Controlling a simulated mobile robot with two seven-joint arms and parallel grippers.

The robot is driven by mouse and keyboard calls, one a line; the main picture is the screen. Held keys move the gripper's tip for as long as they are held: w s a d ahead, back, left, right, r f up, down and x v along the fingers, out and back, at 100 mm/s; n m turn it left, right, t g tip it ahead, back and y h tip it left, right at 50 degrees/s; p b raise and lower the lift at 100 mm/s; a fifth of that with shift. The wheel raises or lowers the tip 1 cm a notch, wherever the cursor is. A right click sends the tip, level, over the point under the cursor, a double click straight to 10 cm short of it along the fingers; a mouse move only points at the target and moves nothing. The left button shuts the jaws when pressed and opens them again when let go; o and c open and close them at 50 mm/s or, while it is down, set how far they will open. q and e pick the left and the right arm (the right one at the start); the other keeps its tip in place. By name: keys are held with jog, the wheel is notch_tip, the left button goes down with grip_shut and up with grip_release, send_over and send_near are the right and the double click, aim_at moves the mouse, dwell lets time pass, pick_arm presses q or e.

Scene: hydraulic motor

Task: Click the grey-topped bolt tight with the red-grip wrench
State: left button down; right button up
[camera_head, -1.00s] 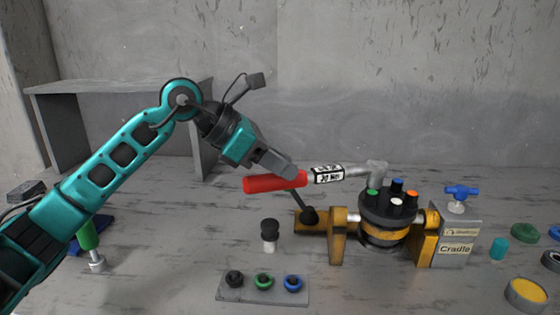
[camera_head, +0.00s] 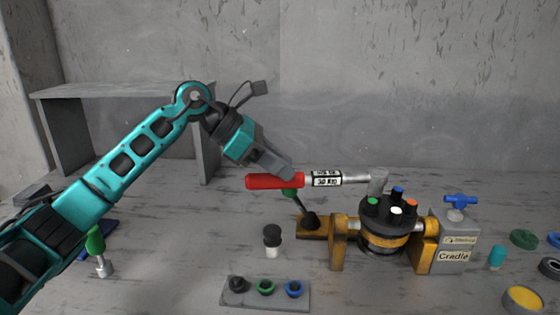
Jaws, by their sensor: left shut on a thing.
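My left gripper (camera_head: 287,172) is shut on the wrench by its red grip (camera_head: 268,182). The wrench lies nearly level, with its labelled grey shaft (camera_head: 327,179) pointing right. Its grey head (camera_head: 378,182) is at the back edge of the dark motor top (camera_head: 383,222). Green (camera_head: 373,201), blue (camera_head: 397,191), orange (camera_head: 411,202) and white (camera_head: 396,210) bolt tops show there. I see no grey bolt top; the wrench head may hide it. I cannot tell whether the head is seated on a bolt. My right gripper is not in view.
The motor sits in a yellow cradle (camera_head: 338,248) with a grey labelled block (camera_head: 452,256) and blue handle (camera_head: 460,200). A dark lever (camera_head: 307,215) rises below the wrench. A plate (camera_head: 262,299) with sockets, a black-topped piece (camera_head: 272,240) and a green-handled tool (camera_head: 96,243) stand left.

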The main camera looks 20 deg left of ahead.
pick_arm(q)
jog(key=shift+w+a+f, duration=0.2)
jog(key=shift+f, duration=0.25)
jog(key=shift+w+a+r+m+g+p, duration=0.15)
jog(key=shift+w+a+m+g+p, duration=0.2)
jog(key=shift+w+p, duration=0.3)
jog(key=shift+w+a+m+g+h+p, duration=0.15)
jog(key=shift+w+m+g+p, duration=0.3)
jog(key=shift+w+p, duration=0.1)
jog(key=shift+w+a+m+g+h+p, duration=0.15)
jog(key=shift+w+m+g+p, duration=0.2)
jog(key=shift+w, duration=0.2)
jog(key=shift+w, duration=0.1)
jog(key=shift+w+m, duration=0.2)
jog(key=shift+m, duration=0.05)
jog(key=shift+s+d, duration=0.1)
jog(key=shift+s, duration=0.1)
dwell(0.4)
